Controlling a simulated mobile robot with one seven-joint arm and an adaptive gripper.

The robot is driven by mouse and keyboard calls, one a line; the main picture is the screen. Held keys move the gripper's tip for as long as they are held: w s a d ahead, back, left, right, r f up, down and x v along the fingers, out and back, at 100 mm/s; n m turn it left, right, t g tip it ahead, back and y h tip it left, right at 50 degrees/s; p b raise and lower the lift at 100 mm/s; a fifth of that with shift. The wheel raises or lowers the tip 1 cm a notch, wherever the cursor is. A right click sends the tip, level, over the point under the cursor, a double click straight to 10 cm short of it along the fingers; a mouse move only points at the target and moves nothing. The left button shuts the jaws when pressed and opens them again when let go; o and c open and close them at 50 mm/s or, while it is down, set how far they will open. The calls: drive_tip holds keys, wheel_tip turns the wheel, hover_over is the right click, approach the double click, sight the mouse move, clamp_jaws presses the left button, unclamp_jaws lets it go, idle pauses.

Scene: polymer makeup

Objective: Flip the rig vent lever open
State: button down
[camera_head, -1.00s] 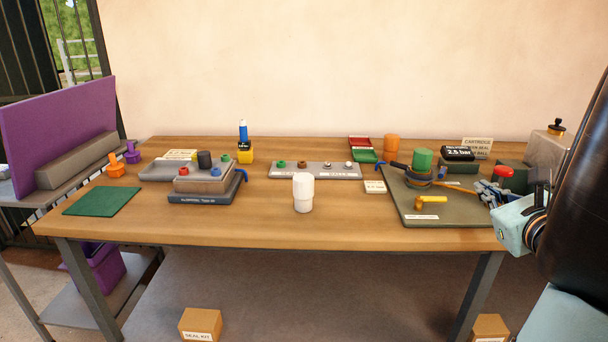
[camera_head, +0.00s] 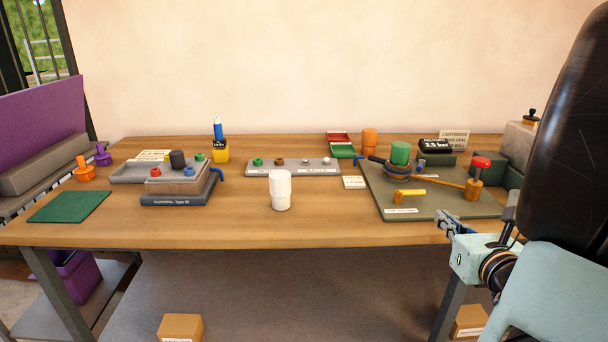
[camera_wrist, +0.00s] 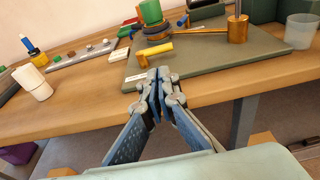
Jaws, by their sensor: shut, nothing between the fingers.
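The rig stands on a dark green-grey board (camera_head: 440,207) at the right of the table. A yellow lever on a brass fitting (camera_head: 411,193), apparently the vent lever, lies near the board's front, its handle pointing right; it also shows in the wrist view (camera_wrist: 158,48). Behind it are a green cylinder (camera_head: 400,153) on a dark round body and a brass pipe leading to a brass post with a red knob (camera_head: 481,163). My gripper (camera_head: 442,220) is shut and empty at the table's front edge, apart from the lever. In the wrist view its fingertips (camera_wrist: 158,75) point towards the lever.
A white cup (camera_head: 280,190) stands at the table's middle. A translucent cup (camera_wrist: 301,31) is right of the board in the wrist view. The table's front strip is mostly clear.

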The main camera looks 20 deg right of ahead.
sight(417, 193)
drive_tip(key=b+x, duration=0.1)
drive_tip(key=x, duration=1.2)
drive_tip(key=shift+f, duration=0.1)
drive_tip(key=shift+d+y, duration=0.1)
drive_tip(key=shift+y, duration=0.2)
